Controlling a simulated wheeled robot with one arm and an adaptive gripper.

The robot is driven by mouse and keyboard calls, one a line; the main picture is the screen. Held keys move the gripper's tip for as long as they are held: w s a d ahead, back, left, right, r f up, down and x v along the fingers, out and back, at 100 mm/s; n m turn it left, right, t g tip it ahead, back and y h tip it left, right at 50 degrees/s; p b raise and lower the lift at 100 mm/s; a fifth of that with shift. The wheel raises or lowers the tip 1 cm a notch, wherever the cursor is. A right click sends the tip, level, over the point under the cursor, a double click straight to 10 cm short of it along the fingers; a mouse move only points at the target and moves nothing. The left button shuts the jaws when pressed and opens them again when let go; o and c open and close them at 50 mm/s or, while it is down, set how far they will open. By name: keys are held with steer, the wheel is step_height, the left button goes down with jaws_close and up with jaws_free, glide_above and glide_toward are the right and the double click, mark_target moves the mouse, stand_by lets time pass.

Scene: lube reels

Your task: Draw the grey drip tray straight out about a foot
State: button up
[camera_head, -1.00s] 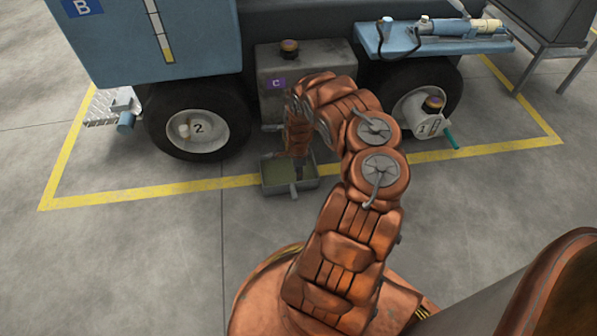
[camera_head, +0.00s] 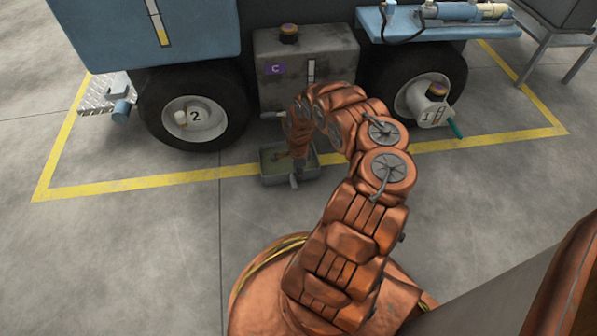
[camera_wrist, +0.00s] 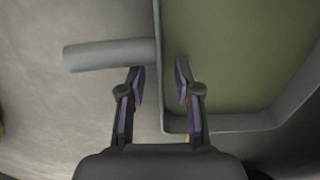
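The grey drip tray (camera_head: 273,181) sits on the floor below the box marked C, with greenish liquid in it. Its bar handle (camera_head: 294,182) sticks out from the side facing me. In the wrist view the handle (camera_wrist: 110,55) points left from the tray wall (camera_wrist: 160,100). My gripper (camera_wrist: 159,74) is open, with one finger outside this wall and the other inside the tray, beside the handle. A gap shows between each finger and the wall. In the head view my arm hides part of the tray and the fingertips are hard to see.
The box marked C (camera_head: 276,92) stands behind the tray, between wheel 2 (camera_head: 196,117) and wheel 1 (camera_head: 426,103). A yellow floor line (camera_head: 130,184) runs past the tray. The floor on my side of the tray is clear.

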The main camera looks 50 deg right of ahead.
steer(key=shift+c, duration=0.3)
jaws_close()
stand_by(0.4)
